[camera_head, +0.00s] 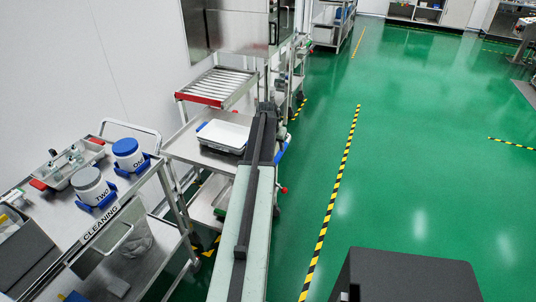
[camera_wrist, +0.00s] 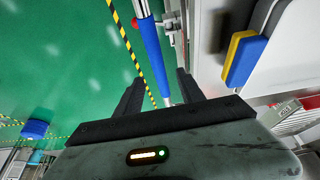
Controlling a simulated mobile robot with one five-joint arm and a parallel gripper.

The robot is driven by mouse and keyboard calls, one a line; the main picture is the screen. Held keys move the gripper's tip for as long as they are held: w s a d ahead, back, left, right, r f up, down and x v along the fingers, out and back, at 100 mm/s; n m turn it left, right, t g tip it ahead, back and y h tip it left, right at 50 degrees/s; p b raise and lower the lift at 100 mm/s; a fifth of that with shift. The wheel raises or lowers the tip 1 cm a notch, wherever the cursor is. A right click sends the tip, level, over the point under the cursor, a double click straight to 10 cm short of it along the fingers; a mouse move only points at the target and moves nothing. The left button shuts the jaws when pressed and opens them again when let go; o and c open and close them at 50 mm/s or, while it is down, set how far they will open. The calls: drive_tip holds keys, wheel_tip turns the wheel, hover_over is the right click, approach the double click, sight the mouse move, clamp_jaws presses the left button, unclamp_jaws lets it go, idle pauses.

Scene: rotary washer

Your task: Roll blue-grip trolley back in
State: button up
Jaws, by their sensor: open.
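The blue grip (camera_wrist: 152,50) is a blue sleeve on a metal bar in the wrist view. It runs down between the two dark fingers of my gripper (camera_wrist: 160,88), which are apart. I cannot tell how far the grip lies beyond the fingertips. In the head view, the steel trolley (camera_head: 178,148) stands left of my arm, and a bit of its blue grip (camera_head: 284,149) shows on the right of the arm. My gripper (camera_head: 266,108) points away from me there, over the trolley's right side, and partly hides it.
A white tray (camera_head: 224,136) sits on the trolley. A red-edged roller rack (camera_head: 214,87) stands behind it, below a steel cabinet (camera_head: 235,25). A cleaning cart (camera_head: 140,238) with tubs is close on the left. Green floor with striped tape is open on the right.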

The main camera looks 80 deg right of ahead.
sight(278, 154)
drive_tip(key=shift+s+d, duration=0.2)
drive_tip(key=shift+s, duration=0.2)
drive_tip(key=b+x, duration=0.7)
drive_tip(key=x, duration=0.1)
drive_tip(key=shift+w+a, duration=0.1)
drive_tip(key=shift+w, duration=0.05)
drive_tip(key=shift+r, duration=0.1)
clamp_jaws()
idle(0.8)
